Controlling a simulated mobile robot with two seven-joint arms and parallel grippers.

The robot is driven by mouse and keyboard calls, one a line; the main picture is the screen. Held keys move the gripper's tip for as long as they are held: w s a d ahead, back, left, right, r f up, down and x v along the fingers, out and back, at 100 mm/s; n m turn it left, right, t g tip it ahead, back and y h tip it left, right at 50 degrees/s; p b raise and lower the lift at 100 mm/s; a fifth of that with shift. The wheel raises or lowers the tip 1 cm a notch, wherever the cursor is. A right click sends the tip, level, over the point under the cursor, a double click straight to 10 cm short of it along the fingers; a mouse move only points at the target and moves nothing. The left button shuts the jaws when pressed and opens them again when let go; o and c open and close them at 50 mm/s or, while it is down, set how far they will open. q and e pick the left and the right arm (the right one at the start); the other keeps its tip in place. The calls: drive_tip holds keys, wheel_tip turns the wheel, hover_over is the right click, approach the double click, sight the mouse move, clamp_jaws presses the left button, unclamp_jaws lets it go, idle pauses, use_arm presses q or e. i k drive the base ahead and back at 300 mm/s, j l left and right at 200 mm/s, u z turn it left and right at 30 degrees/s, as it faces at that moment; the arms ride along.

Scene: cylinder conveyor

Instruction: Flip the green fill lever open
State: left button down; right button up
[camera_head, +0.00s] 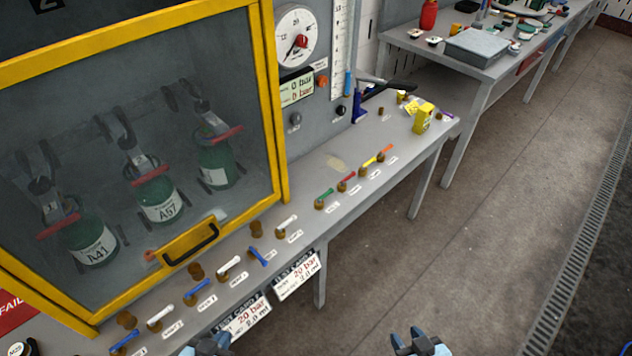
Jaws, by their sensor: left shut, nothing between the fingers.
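The green fill lever (325,193) sits on a brass valve on the grey bench ledge, in the row right of the yellow-framed cabinet. Its handle slants up to the right, much like the red, yellow and orange levers beside it. My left gripper (208,346) is at the bottom edge, shut and empty, below and left of the green lever and apart from it. My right gripper (419,344) is at the bottom edge, below and right of the lever, touching nothing visible.
A red lever (346,181), a yellow lever (368,167) and an orange lever (385,153) stand close beside the green one. Blue and white levers line the ledge to the left. Test cards (298,276) hang at the front edge. Open floor lies to the right.

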sight(330, 190)
drive_tip(key=i+l+u, duration=0.15)
drive_tip(key=u, duration=0.35)
drive_tip(key=i+l+u, duration=0.1)
drive_tip(key=l+u, duration=0.35)
drive_tip(key=i+l+u, duration=0.2)
drive_tip(key=l, duration=0.3)
drive_tip(key=l+u, duration=0.2)
drive_tip(key=l, duration=0.25)
drive_tip(key=l+u, duration=0.1)
drive_tip(key=l, duration=2.1)
